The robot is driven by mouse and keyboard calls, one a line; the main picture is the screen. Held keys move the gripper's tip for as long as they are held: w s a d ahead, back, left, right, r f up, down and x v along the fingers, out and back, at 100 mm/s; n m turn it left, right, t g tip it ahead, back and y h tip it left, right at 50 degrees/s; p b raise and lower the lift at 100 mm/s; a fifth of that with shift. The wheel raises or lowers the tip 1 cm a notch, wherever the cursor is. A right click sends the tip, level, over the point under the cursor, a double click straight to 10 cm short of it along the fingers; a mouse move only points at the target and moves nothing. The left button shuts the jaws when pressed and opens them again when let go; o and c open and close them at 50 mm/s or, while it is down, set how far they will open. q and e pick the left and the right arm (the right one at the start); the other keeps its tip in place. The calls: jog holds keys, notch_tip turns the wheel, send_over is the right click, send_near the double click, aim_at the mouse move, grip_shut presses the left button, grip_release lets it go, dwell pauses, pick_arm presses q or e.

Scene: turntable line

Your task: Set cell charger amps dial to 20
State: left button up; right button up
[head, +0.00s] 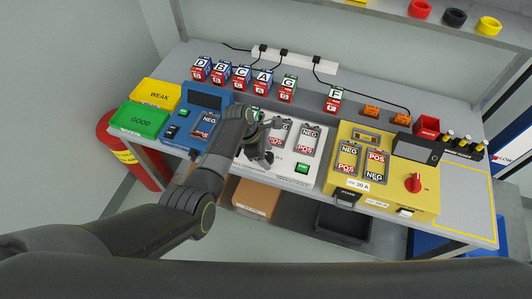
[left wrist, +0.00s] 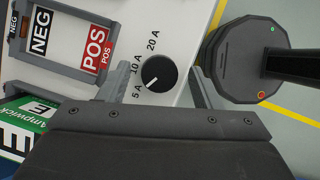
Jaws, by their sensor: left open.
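The black amps dial (left wrist: 159,72) shows in the left wrist view on a white panel (left wrist: 180,35), with labels 5 A, 10 A and 20 A around its left side. Its white mark points to the lower left, nearest the 5 A label. My left gripper (left wrist: 159,76) is open, with one finger on each side of the dial; I cannot tell whether either touches it. In the head view my left gripper (head: 265,143) is over the white charger (head: 250,164) and hides its dial. My right gripper is not in view.
Green (head: 138,121) and yellow (head: 157,95) bins are at the far left.

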pick_arm(q)
jog(key=c, duration=1)
